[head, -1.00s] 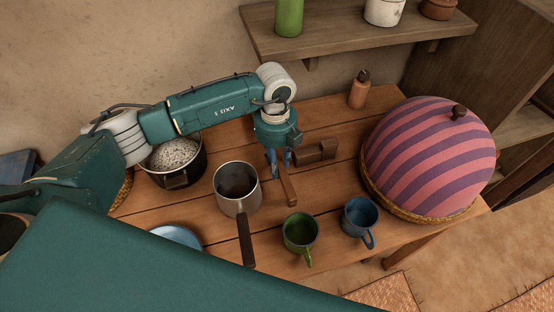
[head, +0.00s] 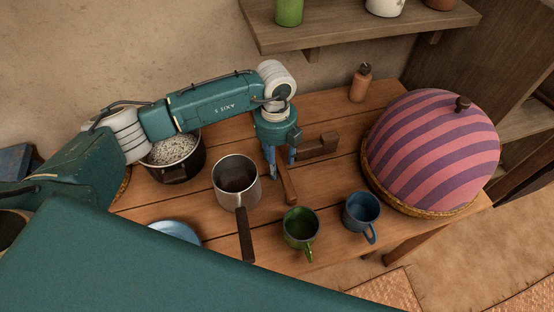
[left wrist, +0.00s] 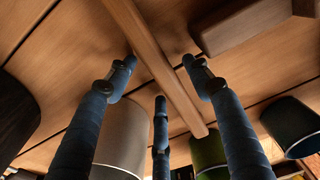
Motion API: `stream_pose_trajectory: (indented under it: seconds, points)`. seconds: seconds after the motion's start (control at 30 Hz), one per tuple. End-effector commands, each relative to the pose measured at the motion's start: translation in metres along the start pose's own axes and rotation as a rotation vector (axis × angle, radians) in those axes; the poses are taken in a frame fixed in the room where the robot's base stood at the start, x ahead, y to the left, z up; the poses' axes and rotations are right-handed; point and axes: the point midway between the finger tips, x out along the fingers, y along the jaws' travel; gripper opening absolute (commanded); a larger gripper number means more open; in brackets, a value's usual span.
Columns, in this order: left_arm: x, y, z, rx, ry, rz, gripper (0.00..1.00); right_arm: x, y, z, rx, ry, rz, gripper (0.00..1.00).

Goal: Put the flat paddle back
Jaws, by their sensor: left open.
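The flat paddle (head: 287,186) is a narrow brown wooden strip at the middle of the table. Its far end is hidden behind my left gripper (head: 280,158). The gripper points down over that end, with its blue fingers open and apart. In the left wrist view the paddle (left wrist: 163,65) runs between the spread fingertips (left wrist: 158,64), which do not appear closed on it. A brown wooden block (head: 317,146) with a raised end lies just right of the gripper; it also shows in the left wrist view (left wrist: 242,22). My right gripper is not in view.
A steel saucepan (head: 237,178) stands left of the paddle, its dark handle toward the front. A green mug (head: 300,229), blue mug (head: 361,211) and striped dome (head: 430,150) are to the right. A black pot (head: 178,172) and blue plate (head: 174,231) are left.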

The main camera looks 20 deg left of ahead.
Motion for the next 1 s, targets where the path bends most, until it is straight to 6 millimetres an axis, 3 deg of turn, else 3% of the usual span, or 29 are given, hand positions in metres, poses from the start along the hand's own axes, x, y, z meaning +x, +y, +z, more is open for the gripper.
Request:
stream_pose_trajectory:
  seconds: [0.5, 0.67, 1.0]
  points:
    - [-0.086, -0.001, -0.003, 0.000, -0.002, -0.003, 0.51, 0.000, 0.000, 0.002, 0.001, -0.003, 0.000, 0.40]
    - [-0.097, 0.000, -0.004, 0.000, -0.001, -0.001, 0.51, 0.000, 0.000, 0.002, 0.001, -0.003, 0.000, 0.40]
    - [-0.098, 0.000, -0.005, 0.000, 0.000, -0.001, 0.51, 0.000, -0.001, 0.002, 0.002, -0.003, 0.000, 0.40]
